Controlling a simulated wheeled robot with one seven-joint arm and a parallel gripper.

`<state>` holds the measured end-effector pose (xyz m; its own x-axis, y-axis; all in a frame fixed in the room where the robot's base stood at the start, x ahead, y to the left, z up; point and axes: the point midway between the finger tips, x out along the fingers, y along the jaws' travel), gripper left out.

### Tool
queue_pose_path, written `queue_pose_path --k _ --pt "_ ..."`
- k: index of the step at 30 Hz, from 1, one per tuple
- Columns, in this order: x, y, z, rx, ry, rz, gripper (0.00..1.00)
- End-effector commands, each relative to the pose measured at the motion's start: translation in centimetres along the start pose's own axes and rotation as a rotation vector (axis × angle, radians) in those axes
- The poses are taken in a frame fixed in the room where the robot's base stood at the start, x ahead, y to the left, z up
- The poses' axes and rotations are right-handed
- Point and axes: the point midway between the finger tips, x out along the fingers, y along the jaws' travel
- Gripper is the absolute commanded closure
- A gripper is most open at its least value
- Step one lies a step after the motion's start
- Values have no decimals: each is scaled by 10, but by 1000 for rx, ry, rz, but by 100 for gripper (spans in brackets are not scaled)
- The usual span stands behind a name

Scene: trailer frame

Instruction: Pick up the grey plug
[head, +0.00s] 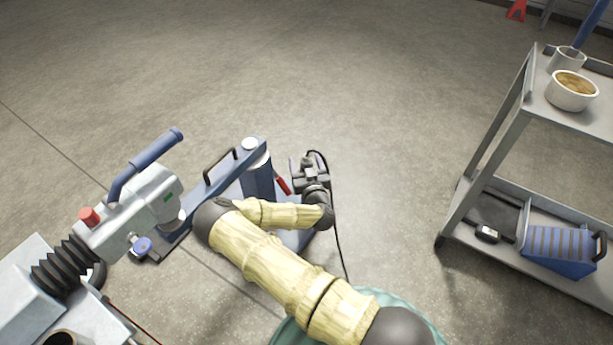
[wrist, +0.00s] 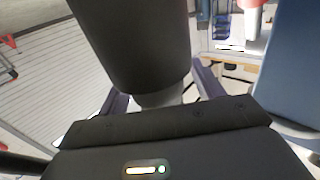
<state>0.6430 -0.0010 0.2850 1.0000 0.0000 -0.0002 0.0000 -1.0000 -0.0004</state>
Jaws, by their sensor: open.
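I cannot pick out the grey plug for sure in either view. In the head view my gripper (head: 308,172) is at the end of my yellow-sleeved arm, beside the right end of the blue trailer frame (head: 218,178). In the wrist view the jaws are open, but a large dark cylinder (wrist: 135,45) fills the upper middle and hides much of the space ahead. A light grey piece (wrist: 165,98) shows below it, between the dark purple parts at either side. I cannot tell whether that piece is the plug, or whether anything touches it.
The grey coupling head (head: 142,195) with its blue handle (head: 150,160) is at the left. A red lever (head: 282,185) is close to my gripper. A thin black cable (head: 340,240) hangs by my wrist. A metal cart (head: 505,115) stands at the right.

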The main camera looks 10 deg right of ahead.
Motion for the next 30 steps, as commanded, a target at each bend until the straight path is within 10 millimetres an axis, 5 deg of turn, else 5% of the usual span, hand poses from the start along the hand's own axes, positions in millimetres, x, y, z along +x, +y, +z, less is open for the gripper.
queue_pose_path --k 11,19,30 --pt "0 0 0 0 0 0 35" --pt "0 0 0 0 1 0 84" --pt "0 0 -11 0 1 1 84"
